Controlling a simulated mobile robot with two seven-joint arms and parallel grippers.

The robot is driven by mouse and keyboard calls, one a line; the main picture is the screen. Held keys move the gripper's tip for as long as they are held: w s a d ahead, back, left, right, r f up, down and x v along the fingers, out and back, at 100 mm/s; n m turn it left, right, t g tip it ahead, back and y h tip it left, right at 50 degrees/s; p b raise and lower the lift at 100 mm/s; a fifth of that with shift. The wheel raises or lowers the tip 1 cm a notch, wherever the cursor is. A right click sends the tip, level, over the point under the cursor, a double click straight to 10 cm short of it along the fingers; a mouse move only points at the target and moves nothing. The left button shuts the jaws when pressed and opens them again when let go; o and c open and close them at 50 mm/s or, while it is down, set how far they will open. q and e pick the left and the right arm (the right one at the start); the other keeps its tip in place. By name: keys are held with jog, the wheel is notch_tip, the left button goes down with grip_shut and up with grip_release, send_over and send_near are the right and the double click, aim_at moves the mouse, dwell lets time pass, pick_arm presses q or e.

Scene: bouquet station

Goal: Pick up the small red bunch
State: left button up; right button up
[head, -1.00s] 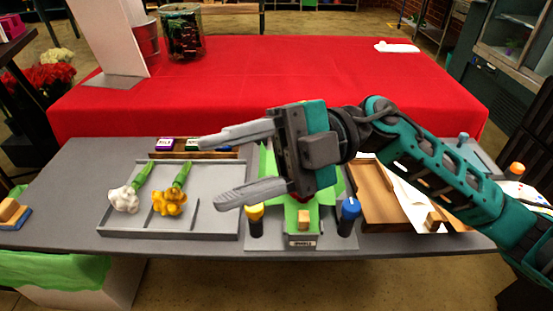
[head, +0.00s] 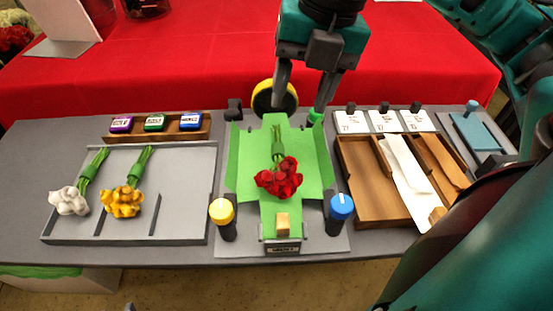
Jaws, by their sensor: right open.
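The small red bunch (head: 280,178) lies on the green wrap (head: 242,160) in the middle of the table, its red heads toward me and its green stems pointing away. My right gripper (head: 300,110) is open, its two fingers pointing down over the far end of the green wrap. It is beyond the stems and apart from the bunch. My left gripper is not in view.
A grey tray (head: 180,233) at left holds a white bunch (head: 69,200) and a yellow bunch (head: 122,202). A yellow-topped post (head: 222,212) and a blue-topped post (head: 341,207) flank the near end of the wrap. A wooden tray (head: 365,185) stands at right.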

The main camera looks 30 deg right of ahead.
send_over(279, 146)
jog(key=d, duration=0.2)
jog(key=f, duration=0.3)
jog(key=s+f, duration=0.1)
jog(key=f, duration=0.1)
jog(key=shift+a+b, duration=0.1)
jog(key=shift+b, duration=0.25)
jog(key=shift+w+a+f+b, duration=0.15)
jog(key=shift+a+f, duration=0.15)
jog(key=shift+f, duration=0.5)
jog(key=shift+w+a+f+b, duration=0.1)
jog(key=shift+a+f, duration=0.15)
jog(key=shift+f, duration=0.6)
jog(key=shift+w+a+f+b, duration=0.15)
jog(key=shift+a+f, duration=0.15)
jog(key=shift+f, duration=0.5)
jog(key=shift+c, duration=0.5)
grip_shut()
